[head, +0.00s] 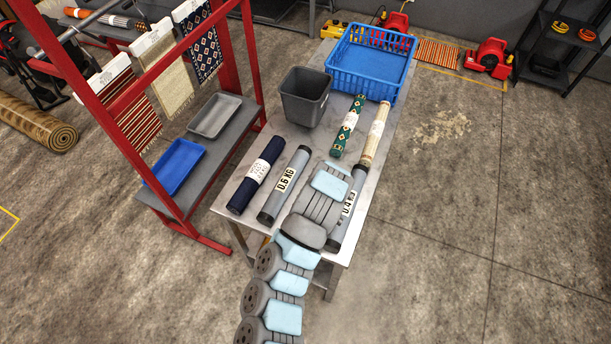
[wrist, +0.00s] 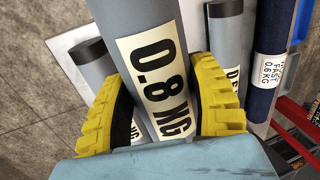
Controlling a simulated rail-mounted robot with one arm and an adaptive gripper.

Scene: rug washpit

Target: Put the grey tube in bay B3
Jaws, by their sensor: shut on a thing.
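My gripper (wrist: 165,110) has yellow ribbed fingers, shut on a grey tube (wrist: 128,22) with a "0.8 KG" label. The tube runs up out of the top of the wrist view. In the head view, my arm hides the fingers and I cannot make out the held tube. Two other grey tubes lie on the steel table (head: 385,150): one marked 0.6 KG (head: 285,184), and one (head: 350,205) whose label is partly covered. They also show behind the held tube, to its left (wrist: 92,62) and right (wrist: 225,55). No B3 marking is readable.
A navy roll (head: 256,174) lies at the table's left. A grey bin (head: 304,98), blue crate (head: 370,62), green roll (head: 348,126) and cream roll (head: 375,135) are farther back. A red rack (head: 103,112) with hanging rugs stands left.

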